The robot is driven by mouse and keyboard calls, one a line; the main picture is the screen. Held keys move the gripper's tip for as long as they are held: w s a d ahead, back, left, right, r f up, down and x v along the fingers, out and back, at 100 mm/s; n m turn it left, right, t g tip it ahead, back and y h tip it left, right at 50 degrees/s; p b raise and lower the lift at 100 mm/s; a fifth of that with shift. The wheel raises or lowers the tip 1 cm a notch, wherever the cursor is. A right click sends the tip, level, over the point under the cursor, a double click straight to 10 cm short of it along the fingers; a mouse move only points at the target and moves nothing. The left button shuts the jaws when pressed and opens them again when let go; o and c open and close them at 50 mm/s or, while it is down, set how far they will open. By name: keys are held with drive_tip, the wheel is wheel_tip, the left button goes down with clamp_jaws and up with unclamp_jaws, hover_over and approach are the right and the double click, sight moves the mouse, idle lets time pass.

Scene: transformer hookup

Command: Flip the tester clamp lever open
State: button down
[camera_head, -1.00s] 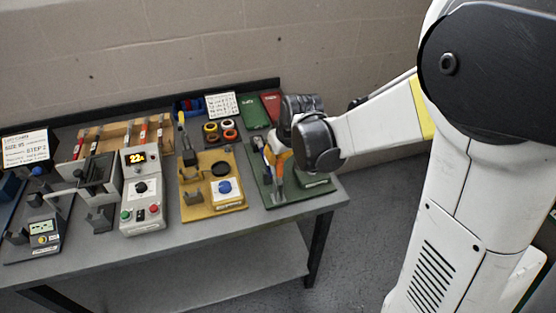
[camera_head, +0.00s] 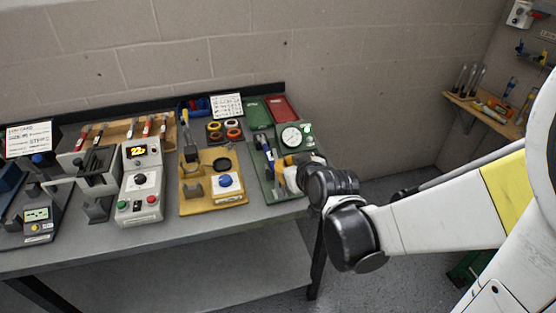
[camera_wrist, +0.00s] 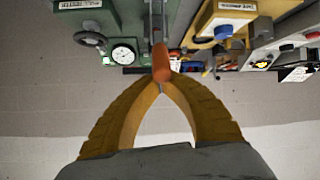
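The green tester (camera_head: 256,173) stands at the right end of the bench, with a round white dial (camera_head: 291,137). In the wrist view, where the scene is upside down, its body (camera_wrist: 125,18) and dial (camera_wrist: 123,54) show at the upper left. A lever with an orange-red grip (camera_wrist: 160,66) runs from the top edge to my fingertips. My gripper (camera_wrist: 161,85) has its yellow fingers brought together at the tips, right at the grip's end. The grip covers part of the tips, so contact is unclear. In the head view my gripper (camera_head: 288,176) is beside the tester, partly hidden by my wrist.
A yellow fixture (camera_head: 213,198) with a blue knob stands left of the tester. Further left is a grey box with a lit display (camera_head: 138,151). Coloured rings, green and red trays (camera_head: 283,108) lie behind. A tool shelf (camera_head: 487,106) hangs on the right wall.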

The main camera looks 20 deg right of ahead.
drive_tip(key=shift+s+f+t+b, duration=0.45)
drive_tip(key=shift+f+t, duration=0.05)
drive_tip(key=shift+f, duration=0.05)
drive_tip(key=shift+s+f+b, duration=0.2)
drive_tip(key=shift+s+b, duration=0.25)
drive_tip(key=shift+b, duration=0.05)
drive_tip(key=shift+s+f+b, duration=0.2)
drive_tip(key=shift+s+b, duration=0.25)
drive_tip(key=shift+s+f+b, duration=0.8)
drive_tip(key=shift+f, duration=0.1)
drive_tip(key=shift+f, duration=0.1)
